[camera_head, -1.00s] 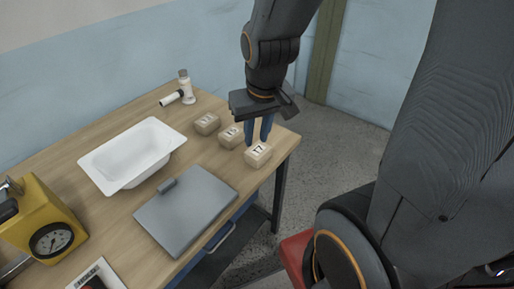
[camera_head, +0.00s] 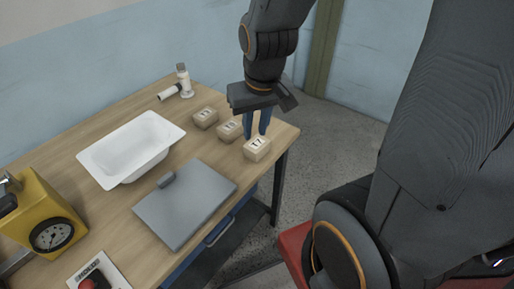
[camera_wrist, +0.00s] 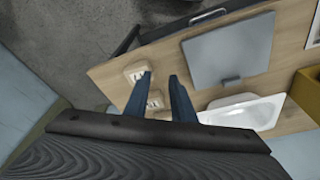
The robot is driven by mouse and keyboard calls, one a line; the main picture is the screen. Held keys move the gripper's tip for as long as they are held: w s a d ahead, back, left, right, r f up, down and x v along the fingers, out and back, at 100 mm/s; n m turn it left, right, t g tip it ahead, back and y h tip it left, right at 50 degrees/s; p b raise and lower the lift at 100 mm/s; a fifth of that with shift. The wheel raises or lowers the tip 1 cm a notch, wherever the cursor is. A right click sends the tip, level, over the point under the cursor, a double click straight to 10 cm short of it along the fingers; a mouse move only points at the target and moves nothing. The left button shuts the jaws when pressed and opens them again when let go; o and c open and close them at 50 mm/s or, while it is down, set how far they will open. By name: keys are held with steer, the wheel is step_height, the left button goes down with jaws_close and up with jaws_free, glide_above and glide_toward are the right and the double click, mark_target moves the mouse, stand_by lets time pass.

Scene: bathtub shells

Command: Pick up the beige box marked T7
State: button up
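The beige box marked T7 (camera_head: 257,150) sits near the right edge of the wooden table; its label looks like "17" or "T7". It also shows in the wrist view (camera_wrist: 136,70), beside the left fingertip. My gripper (camera_head: 256,134) points down with its two blue fingers apart, just behind and above that box in the head view. In the wrist view my gripper (camera_wrist: 160,75) is open, with nothing held between the fingers. A second beige box (camera_head: 229,131) stands left of the fingers; it shows partly between them in the wrist view (camera_wrist: 154,100).
A third beige box (camera_head: 205,118) stands farther left. A grey flat panel (camera_head: 185,205), a white tub shell (camera_head: 130,150), a yellow gauge box (camera_head: 40,215) and a white bottle-like item (camera_head: 184,82) occupy the table. An emergency-stop button (camera_head: 95,281) is at front left.

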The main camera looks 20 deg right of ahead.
steer(key=o, duration=0.7)
steer(key=shift+w+d+f+b, duration=0.1)
steer(key=shift+w+f+b, duration=0.2)
steer(key=shift+f+b, duration=0.05)
steer(key=o, duration=0.5)
steer(key=w+f+m+b, duration=0.1)
steer(key=w+d+f+m+b, duration=0.1)
steer(key=w+f+m+b, duration=0.1)
steer(key=w+f+m+g+b, duration=0.1)
steer(key=w+f+b, duration=0.1)
steer(key=shift+w+d+m, duration=0.15)
steer(key=shift+d+m, duration=0.15)
steer(key=m+g+b, duration=0.2)
steer(key=m+b, duration=0.6)
glide_above(257, 143)
steer(key=f, duration=0.7)
steer(key=shift+w+a, duration=0.2)
steer(key=shift+w, duration=0.1)
steer(key=shift+f+p, duration=0.3)
steer(key=shift+f, duration=1)
steer(key=f, duration=0.2)
steer(key=f+p, duration=0.1)
steer(key=f, duration=0.1)
steer(key=shift+s+d, duration=0.2)
steer(key=shift+s, duration=0.2)
steer(key=shift+f, duration=0.55)
